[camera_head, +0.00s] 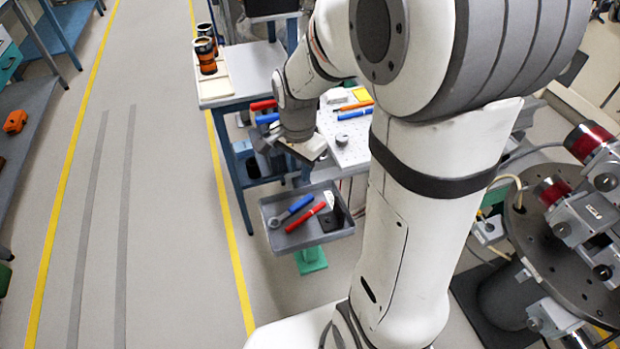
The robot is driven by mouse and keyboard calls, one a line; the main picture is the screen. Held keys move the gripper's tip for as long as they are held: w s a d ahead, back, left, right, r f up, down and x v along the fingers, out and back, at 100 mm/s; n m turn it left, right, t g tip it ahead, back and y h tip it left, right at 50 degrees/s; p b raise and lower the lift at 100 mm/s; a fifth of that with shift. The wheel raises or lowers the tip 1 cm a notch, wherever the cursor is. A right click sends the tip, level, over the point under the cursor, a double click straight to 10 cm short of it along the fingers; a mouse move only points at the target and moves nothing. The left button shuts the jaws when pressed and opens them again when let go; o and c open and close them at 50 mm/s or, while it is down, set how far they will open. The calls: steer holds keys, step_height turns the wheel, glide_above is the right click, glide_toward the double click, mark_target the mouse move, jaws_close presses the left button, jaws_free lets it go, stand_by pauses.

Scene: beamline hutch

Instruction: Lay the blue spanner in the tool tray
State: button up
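The blue spanner (293,209) lies in the grey tool tray (318,239), with its ring head toward the tray's left side. A red-handled tool (305,217) and a dark block (333,218) are in the same tray, to the right of the spanner. My gripper (318,158) is above and behind the tray in the picture, close to the edge of the white perforated board. It is apart from the spanner. Its fingers are small and partly hidden, so I cannot tell whether they are open or shut.
The white perforated board (345,150) bears an orange tool (356,105), a blue tool (355,114) and small parts. Red (263,105) and blue (267,118) handles show left of my arm. Equipment with red-capped units (588,140) stands right. The floor left (170,200) is clear.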

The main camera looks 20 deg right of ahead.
steer(key=s+r+n+t, duration=0.2)
steer(key=s+r+n, duration=0.6)
steer(key=s+n, duration=0.3)
steer(key=shift+s+d+n, duration=0.2)
steer(key=shift+s+n, duration=0.1)
steer(key=shift+s, duration=0.35)
